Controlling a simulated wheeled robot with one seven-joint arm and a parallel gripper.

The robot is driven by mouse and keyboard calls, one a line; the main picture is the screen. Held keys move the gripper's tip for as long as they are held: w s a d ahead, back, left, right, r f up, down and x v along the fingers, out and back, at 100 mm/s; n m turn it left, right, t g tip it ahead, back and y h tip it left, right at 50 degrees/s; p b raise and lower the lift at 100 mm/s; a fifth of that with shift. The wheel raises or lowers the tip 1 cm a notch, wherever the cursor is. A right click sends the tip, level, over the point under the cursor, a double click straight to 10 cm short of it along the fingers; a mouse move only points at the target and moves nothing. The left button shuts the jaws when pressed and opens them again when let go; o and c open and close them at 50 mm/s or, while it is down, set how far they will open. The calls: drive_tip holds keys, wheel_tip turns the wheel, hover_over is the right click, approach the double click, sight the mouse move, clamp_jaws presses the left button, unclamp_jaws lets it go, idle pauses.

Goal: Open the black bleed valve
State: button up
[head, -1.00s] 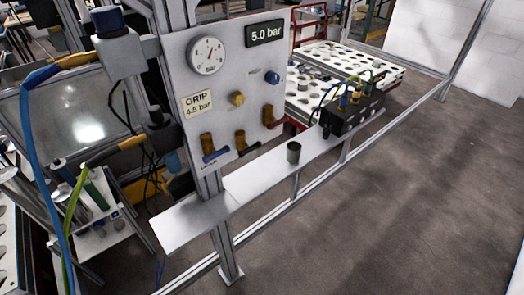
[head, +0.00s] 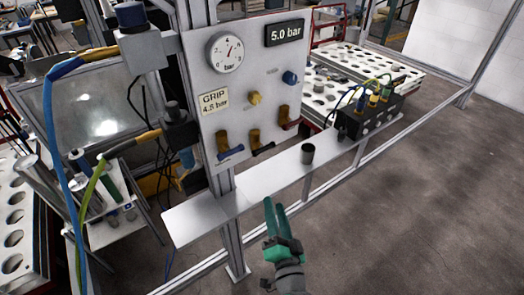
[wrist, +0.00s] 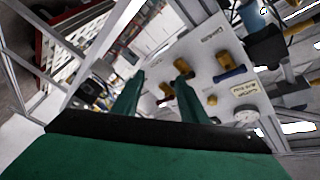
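The black bleed valve (head: 263,149) is the middle of three brass-coloured valves low on the white panel. Its black lever points sideways, tilted slightly up to the right. My gripper (head: 271,204) has green fingers and is in front of and below the panel, apart from the valves. The wrist view shows the two fingers (wrist: 160,72) spread apart with nothing held. There the right finger partly hides the valves, but the blue-lever valve (wrist: 229,72) is clear.
The white panel (head: 236,108) carries a gauge (head: 226,53), a yellow knob (head: 254,98) and a blue knob (head: 290,77). A metal shelf (head: 262,182) below holds a dark cup (head: 308,153) and a black block with hoses (head: 368,118). Open floor lies at right.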

sight(262, 150)
drive_tip(key=w+a+r+y, duration=0.1)
drive_tip(key=w+r, duration=0.2)
drive_tip(key=w, duration=0.1)
drive_tip(key=w+a+r+y, duration=0.1)
drive_tip(key=w+r, duration=0.2)
drive_tip(key=w, duration=0.2)
drive_tip(key=w+a+r, duration=0.1)
drive_tip(key=w+r, duration=0.2)
drive_tip(key=w, duration=0.2)
drive_tip(key=shift+w+a+r+t+y, duration=0.15)
drive_tip(key=shift+a+r+t+y, duration=0.2)
drive_tip(key=shift+r+t+y, duration=0.05)
drive_tip(key=shift+a, duration=0.25)
drive_tip(key=shift+d, duration=0.1)
drive_tip(key=shift+c, duration=0.3)
